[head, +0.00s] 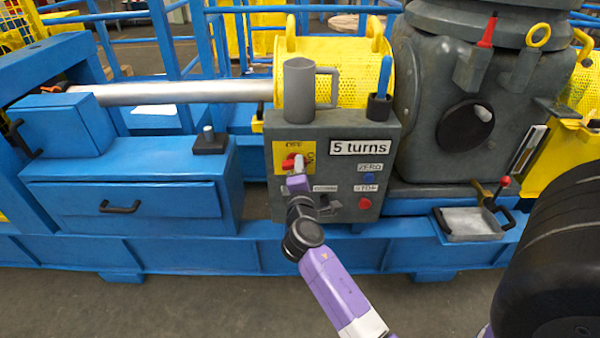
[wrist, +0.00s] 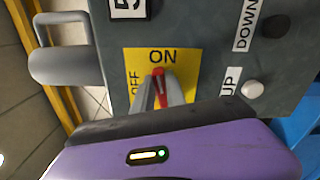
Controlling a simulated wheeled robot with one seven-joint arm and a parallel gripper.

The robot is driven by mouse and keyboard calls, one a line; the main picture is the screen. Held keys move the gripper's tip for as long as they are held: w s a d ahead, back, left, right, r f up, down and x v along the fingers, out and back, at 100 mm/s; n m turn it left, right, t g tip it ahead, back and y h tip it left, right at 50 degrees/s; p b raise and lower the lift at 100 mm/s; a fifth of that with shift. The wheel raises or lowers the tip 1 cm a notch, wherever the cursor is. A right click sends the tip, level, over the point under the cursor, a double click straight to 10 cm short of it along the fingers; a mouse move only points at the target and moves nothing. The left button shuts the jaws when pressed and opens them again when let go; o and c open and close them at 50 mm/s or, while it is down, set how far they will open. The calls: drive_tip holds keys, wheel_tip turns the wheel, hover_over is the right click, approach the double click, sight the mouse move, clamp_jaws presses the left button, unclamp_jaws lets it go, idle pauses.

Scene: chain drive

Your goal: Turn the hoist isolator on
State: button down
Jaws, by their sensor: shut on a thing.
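The hoist isolator is a red handle (head: 288,162) on a yellow plate (head: 279,146), on the left of the grey control box's front. In the wrist view the red handle (wrist: 159,86) lies between my two fingers, its visible end toward the word ON on the yellow plate (wrist: 184,58). OFF is printed at the plate's left there. My gripper (head: 298,163) is shut on the handle; its fingers also show in the wrist view (wrist: 161,96). The fingers hide part of the handle, so its exact angle is hard to tell.
The grey control box (head: 345,130) also carries a "5 turns" sign (head: 360,147), a blue button (head: 369,179) and a red button (head: 365,203). A grey mug (head: 298,90) and a dark holder (head: 379,108) stand on top. UP and DOWN buttons show beside the plate in the wrist view.

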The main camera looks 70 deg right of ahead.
drive_tip(key=shift+f+m+b, duration=0.3)
drive_tip(key=shift+m+b, duration=0.6)
drive_tip(key=shift+m, duration=0.3)
drive_tip(key=shift+s+m, duration=0.1)
drive_tip(key=shift+m, duration=0.2)
drive_tip(key=c, duration=1.4)
unclamp_jaws()
drive_tip(key=shift+o, duration=0.2)
drive_tip(key=v, duration=0.7)
drive_tip(key=shift+a, duration=0.35)
drive_tip(key=shift+s, duration=0.1)
